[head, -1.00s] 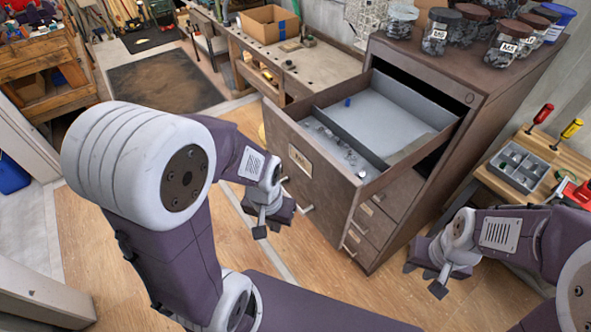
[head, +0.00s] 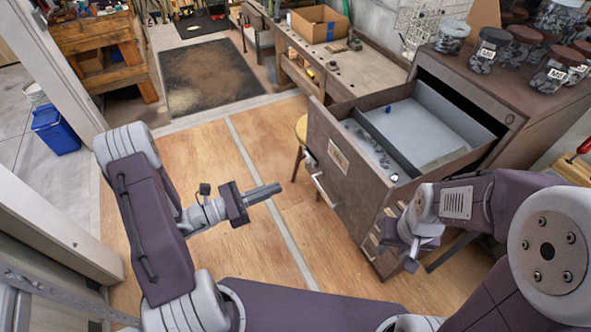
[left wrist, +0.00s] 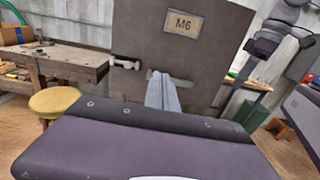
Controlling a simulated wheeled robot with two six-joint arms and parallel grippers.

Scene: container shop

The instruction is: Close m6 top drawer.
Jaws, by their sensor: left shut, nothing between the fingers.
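The M6 top drawer (head: 347,165) is pulled far out of the brown cabinet (head: 480,85). Its front carries an M6 label and a bar handle (head: 323,190). In the left wrist view the drawer front (left wrist: 150,35) stands ahead, with the M6 label (left wrist: 182,23) above the fingers. My left gripper (head: 277,188) is shut and empty, pointing right toward the drawer front, with a gap in the head view. Its closed fingers (left wrist: 162,88) show in the wrist view. My right gripper (head: 411,262) is low beside the lower drawers; its finger state is unclear.
The drawer holds small metal parts and a blue piece. Jars (head: 490,50) stand on the cabinet. A yellow stool (left wrist: 54,101) is left of the drawer, near the workbench (head: 345,68).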

